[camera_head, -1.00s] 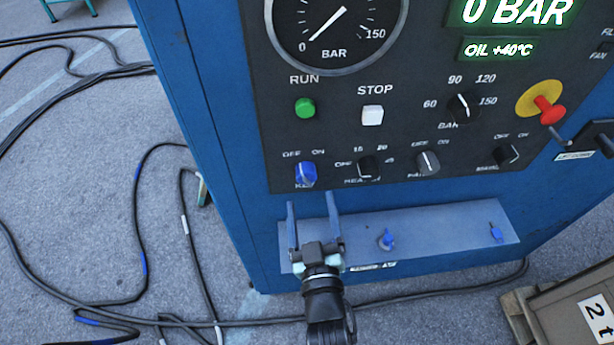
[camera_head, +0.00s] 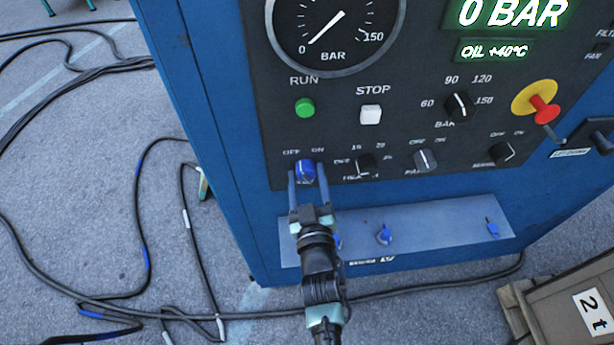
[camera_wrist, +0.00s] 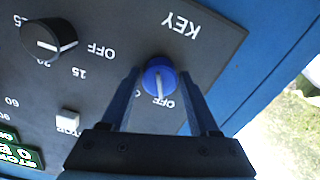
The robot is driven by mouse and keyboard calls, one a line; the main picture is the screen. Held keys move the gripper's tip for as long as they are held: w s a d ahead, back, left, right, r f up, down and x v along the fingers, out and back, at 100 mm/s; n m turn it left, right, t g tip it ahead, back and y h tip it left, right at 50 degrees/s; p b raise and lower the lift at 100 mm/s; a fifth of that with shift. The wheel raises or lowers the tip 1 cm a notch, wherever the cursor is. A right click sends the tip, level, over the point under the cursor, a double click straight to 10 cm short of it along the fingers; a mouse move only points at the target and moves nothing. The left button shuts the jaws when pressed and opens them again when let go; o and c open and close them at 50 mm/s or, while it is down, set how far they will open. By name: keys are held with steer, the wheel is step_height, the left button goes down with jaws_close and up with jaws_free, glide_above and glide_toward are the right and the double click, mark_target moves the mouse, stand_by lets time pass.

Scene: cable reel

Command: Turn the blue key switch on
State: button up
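The blue key switch (camera_head: 306,173) is a round blue knob with a white line, at the lower left of the dark control panel. In the wrist view the knob (camera_wrist: 158,78) is near the middle, and its white line points towards the OFF label (camera_wrist: 165,102). The ON label is mostly hidden by a finger there. My gripper (camera_head: 307,178) is open, with one blue finger on each side of the knob. In the wrist view my gripper's fingertips (camera_wrist: 160,72) flank the knob with narrow gaps; contact is not visible.
The green RUN button (camera_head: 305,107) and white STOP button (camera_head: 371,114) sit above. Cables (camera_head: 140,230) cover the floor at left.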

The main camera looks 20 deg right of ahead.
jaws_close()
steer(key=m+p, duration=0.1)
steer(key=m, duration=0.5)
steer(key=shift+p, duration=0.3)
steer(key=m, duration=0.5)
steer(key=shift+m, duration=0.4)
stand_by(0.4)
steer(key=shift+o, duration=2)
jaws_free()
